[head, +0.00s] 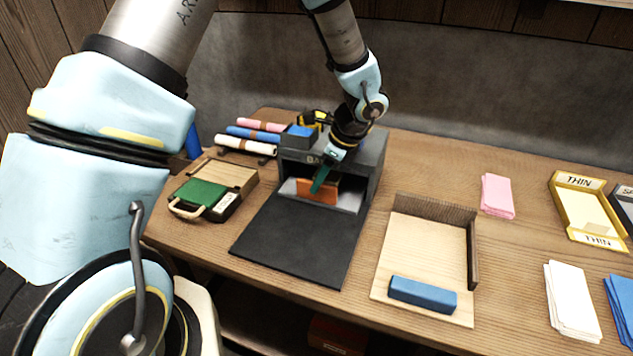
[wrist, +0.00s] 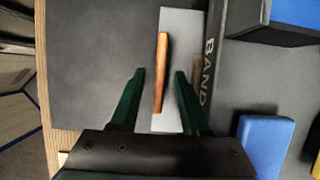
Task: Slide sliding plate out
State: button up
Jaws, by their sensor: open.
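A dark box-shaped machine (head: 368,160) stands at the back of the table, with lettering that begins "BAND" on its edge in the wrist view (wrist: 209,70). A light grey plate (head: 348,198) lies in its front opening and also shows in the wrist view (wrist: 182,30). An orange upright piece (head: 318,196) is on the plate; it looks like a handle and also shows in the wrist view (wrist: 161,70). My gripper (head: 320,184) is open at the opening. In the wrist view its green fingertips (wrist: 160,73) lie on either side of the orange piece; contact cannot be told.
A black flat board (head: 300,240) extends clear in front of the machine. A case with a green pad (head: 200,196) is at left, with rolls (head: 250,133) behind it. A wooden tray (head: 405,255) with a blue block (head: 422,295) is at right.

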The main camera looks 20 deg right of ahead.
jog(key=shift+x, duration=1.25)
jog(key=shift+c, duration=0.3)
grip_shut()
